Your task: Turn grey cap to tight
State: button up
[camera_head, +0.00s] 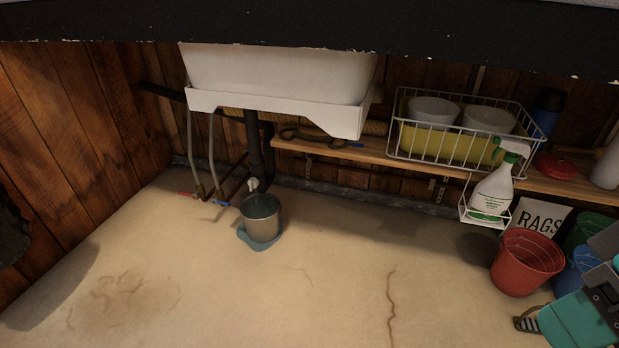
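A black drain pipe (254,140) hangs below the white sink (280,75). At the pipe's lower end is a small pale grey piece (253,184), which looks like the cap. It is too small to tell how tight it sits. A metal bucket (261,217) stands on the floor directly below it, in a blue-grey puddle or cloth. My gripper (527,323) is only partly in view at the lower right, with teal arm parts behind it. It is far from the pipe. I cannot tell whether it is open or shut.
Two hoses with red and blue valve handles (222,203) run left of the bucket. A wooden shelf (375,155) holds a wire basket (455,130). A spray bottle (493,190) hangs in a wire holder. A red bucket (526,262) stands near my gripper. The middle floor is clear.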

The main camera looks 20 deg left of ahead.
aim_at(253, 183)
jog(key=z, duration=2.85)
jog(key=k, duration=2.35)
jog(key=u, duration=2.25)
